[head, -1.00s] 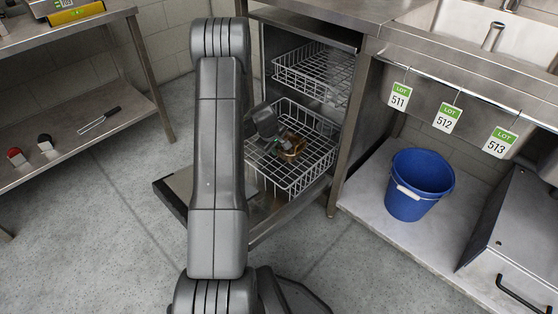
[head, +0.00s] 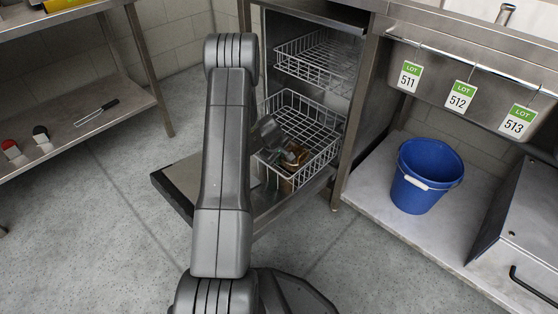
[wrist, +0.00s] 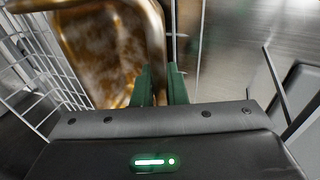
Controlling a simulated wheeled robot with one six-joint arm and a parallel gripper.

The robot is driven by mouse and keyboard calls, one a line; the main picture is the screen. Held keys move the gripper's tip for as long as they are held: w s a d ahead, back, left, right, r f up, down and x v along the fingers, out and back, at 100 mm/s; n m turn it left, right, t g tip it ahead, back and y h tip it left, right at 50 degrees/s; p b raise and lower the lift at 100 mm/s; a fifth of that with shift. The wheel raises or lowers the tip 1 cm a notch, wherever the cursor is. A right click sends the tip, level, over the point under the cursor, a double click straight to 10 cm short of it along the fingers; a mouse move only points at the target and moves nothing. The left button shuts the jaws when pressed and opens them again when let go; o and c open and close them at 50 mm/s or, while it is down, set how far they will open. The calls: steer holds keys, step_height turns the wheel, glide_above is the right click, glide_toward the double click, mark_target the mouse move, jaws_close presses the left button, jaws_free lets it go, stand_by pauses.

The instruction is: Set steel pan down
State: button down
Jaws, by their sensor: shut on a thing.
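The steel pan (head: 295,154) looks shiny with brownish reflections, and it is at the lower wire basket (head: 322,130) of the open cabinet. In the wrist view the pan (wrist: 105,45) fills the upper left, with its rim running down to my fingers. My gripper (wrist: 161,78) is shut on the pan's rim, its two green fingers close together. In the head view my gripper (head: 273,145) is partly hidden behind my arm. I cannot tell whether the pan touches the basket floor.
An upper wire rack (head: 318,55) hangs over the lower basket. A blue bucket (head: 425,175) stands on the shelf at right. A steel shelf unit (head: 80,130) is at left, with open floor between.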

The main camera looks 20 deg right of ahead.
steer(key=shift+f, duration=0.1)
steer(key=c, duration=1.5)
jaws_free()
steer(key=shift+o, duration=0.2)
steer(key=p+v, duration=0.4)
steer(key=v, duration=0.8)
steer(key=shift+r, duration=0.2)
